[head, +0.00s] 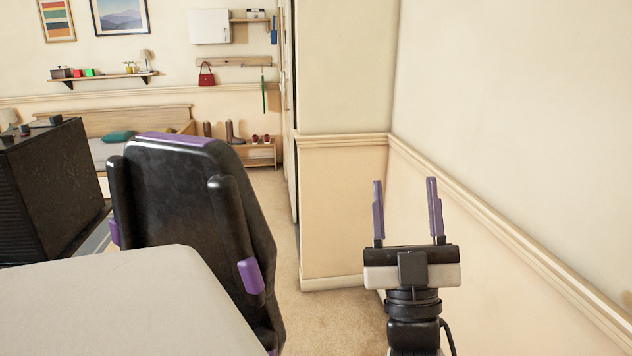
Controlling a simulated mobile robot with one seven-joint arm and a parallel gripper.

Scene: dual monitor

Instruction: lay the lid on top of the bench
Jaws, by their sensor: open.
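My gripper (405,190) is at the lower right, pointing up in the picture, with its two purple-tipped fingers spread wide and nothing between them. I cannot make out a lid in this view. A long wooden seat with a backrest (120,121) stands against the far wall at the left, with a teal cushion on it; it may be the bench. A low wooden rack (262,161) with boots and shoes stands to its right. My gripper is far from both, near the right wall.
A black and purple chair (185,190) stands left of centre, behind a pale table top (120,310) at the lower left. A black box-like case (50,190) is at the left edge. A wall corner (345,210) juts out ahead. Carpet (275,225) is clear between chair and wall.

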